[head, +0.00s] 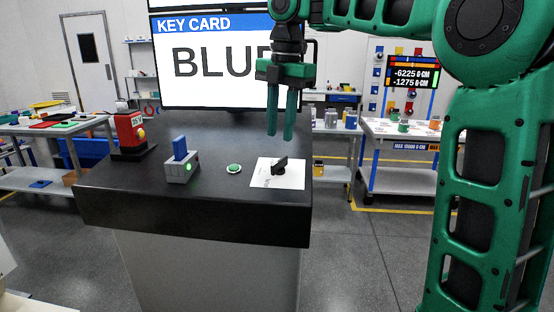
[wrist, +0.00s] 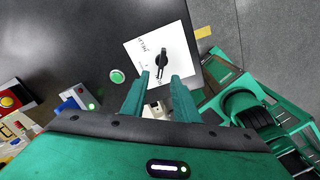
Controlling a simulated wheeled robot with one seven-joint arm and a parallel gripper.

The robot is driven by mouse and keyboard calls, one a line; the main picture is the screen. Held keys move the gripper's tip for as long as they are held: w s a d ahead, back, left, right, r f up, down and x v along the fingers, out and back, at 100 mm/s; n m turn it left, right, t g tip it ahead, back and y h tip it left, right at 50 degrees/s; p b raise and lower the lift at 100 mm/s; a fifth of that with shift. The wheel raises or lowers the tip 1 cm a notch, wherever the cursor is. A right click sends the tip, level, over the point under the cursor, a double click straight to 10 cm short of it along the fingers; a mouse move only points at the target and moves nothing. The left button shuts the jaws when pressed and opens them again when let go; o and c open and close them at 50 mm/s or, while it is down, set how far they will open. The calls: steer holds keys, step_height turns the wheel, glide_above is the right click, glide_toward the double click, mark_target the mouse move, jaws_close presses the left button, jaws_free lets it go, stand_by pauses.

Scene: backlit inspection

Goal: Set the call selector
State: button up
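The call selector is a black knob (head: 280,166) on a white plate (head: 292,181) at the right end of the dark console top. In the wrist view the knob (wrist: 161,61) stands on its plate (wrist: 180,36), just beyond my fingertips. Some lettering on the plate shows but is too small to read surely. My gripper (head: 281,134) hangs above the console near the knob, fingers pointing down. In the wrist view my gripper (wrist: 160,80) has its two fingers apart, with nothing between them.
A green button (head: 234,169) sits left of the plate. Further left are a grey reader with a blue card (head: 180,149) and a red box with a yellow button (head: 130,133). A screen (head: 210,62) behind reads "KEY CARD" and a partly covered "BLUE". Benches stand behind.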

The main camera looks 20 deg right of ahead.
mark_target(279, 161)
steer(key=shift+f, duration=0.3)
steer(key=shift+f, duration=0.8)
steer(key=shift+w+f, duration=0.15)
steer(key=shift+f, duration=1.4)
steer(key=shift+w+f, duration=0.1)
steer(key=shift+f, duration=1.45)
jaws_close()
